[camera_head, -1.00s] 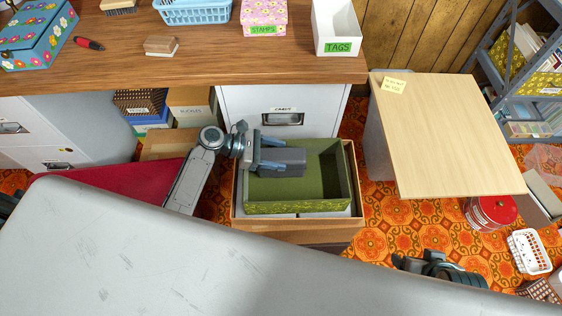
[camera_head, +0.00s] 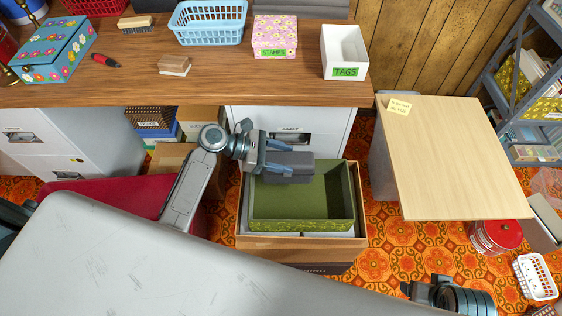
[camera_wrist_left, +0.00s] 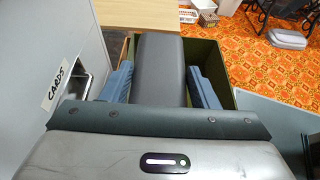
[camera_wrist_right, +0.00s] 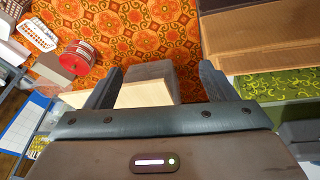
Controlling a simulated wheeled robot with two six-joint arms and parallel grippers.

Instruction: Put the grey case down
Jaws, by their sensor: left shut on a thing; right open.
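The grey case (camera_head: 292,160) is a smooth, dark block with rounded edges. My left gripper (camera_head: 272,160) is shut on it and holds it over the back part of an open green box (camera_head: 325,194). In the left wrist view the case (camera_wrist_left: 160,70) lies between the two blue fingers (camera_wrist_left: 160,85), with the green box (camera_wrist_left: 208,54) behind it. The gap between case and box is hard to judge. My right gripper (camera_wrist_right: 160,88) is open and empty, away from the case; part of it shows at the lower right of the head view.
The green box sits inside a larger tan box (camera_head: 300,244) in front of the white drawer cabinet (camera_head: 330,128). A pale wooden tabletop (camera_head: 460,160) is at the right, with a red tin (camera_head: 495,236) beside it. The wooden desk (camera_head: 215,88) runs along the back.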

